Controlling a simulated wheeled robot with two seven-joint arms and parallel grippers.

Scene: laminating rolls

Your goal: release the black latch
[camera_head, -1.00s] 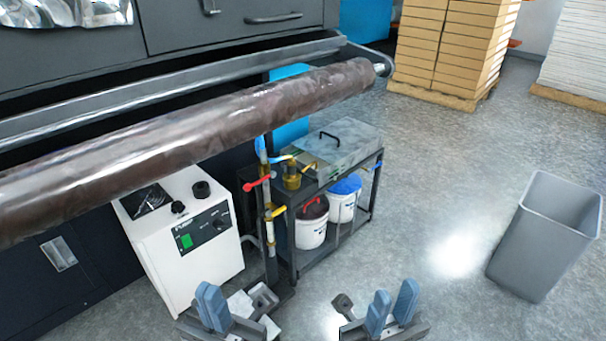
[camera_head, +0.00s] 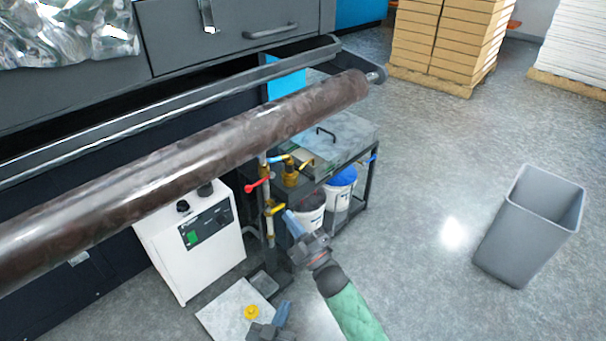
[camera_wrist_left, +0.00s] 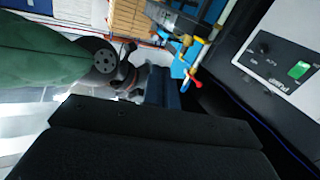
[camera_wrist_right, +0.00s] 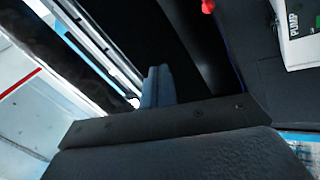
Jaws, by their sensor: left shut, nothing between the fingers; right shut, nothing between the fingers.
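I cannot make out a black latch for certain in any view. My left gripper (camera_head: 283,312) is low at the bottom edge of the head view. It is shut and empty, with its blue fingers together in the left wrist view (camera_wrist_left: 162,88). Both grippers are well away from the roll's end.
A white pump box (camera_head: 195,245) stands under the roll. Beside it are pipes with a red valve handle (camera_head: 257,185) and a cart (camera_head: 340,130) holding buckets (camera_head: 342,177). A grey bin (camera_head: 528,225) stands at the right. Open floor lies between cart and bin.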

